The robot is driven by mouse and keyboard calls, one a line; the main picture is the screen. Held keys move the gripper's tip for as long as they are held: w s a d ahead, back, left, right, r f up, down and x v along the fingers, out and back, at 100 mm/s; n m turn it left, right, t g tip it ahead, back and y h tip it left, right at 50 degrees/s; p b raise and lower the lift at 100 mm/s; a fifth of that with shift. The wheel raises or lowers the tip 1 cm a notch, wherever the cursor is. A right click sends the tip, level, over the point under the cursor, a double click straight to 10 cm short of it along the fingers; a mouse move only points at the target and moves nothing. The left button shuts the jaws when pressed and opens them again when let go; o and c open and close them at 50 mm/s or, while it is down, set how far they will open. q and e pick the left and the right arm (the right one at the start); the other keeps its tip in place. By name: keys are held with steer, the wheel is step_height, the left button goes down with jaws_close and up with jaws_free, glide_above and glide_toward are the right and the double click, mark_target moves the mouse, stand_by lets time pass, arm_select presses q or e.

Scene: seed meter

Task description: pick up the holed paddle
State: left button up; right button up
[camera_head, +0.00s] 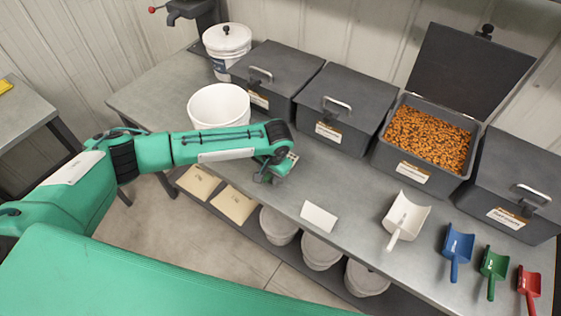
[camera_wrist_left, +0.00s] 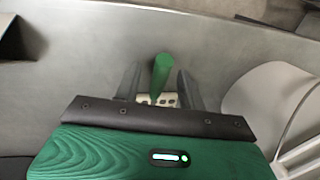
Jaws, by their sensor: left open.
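The holed paddle shows in the left wrist view as a green handle (camera_wrist_left: 161,72) with a pale plate with dark holes at its near end. In the head view its pale holed part (camera_head: 291,158) lies on the bench beside my left gripper (camera_head: 270,176), which partly hides it. My left gripper is open, with one finger on each side of the green handle in the left wrist view. Gaps show between the fingers and the handle. My right gripper is not in view.
A white bucket (camera_head: 219,106) stands close behind my left forearm. Dark lidded bins (camera_head: 343,104) line the back; one is open with orange seed (camera_head: 430,138). A white card (camera_head: 319,217) and several scoops, including a white one (camera_head: 404,217), lie to the right.

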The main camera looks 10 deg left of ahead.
arm_select(q)
jaws_close()
steer(key=shift+r, duration=0.15)
step_height(320, 180, up, 20)
steer(key=b, duration=0.4)
steer(key=c, duration=0.8)
jaws_free()
jaws_close()
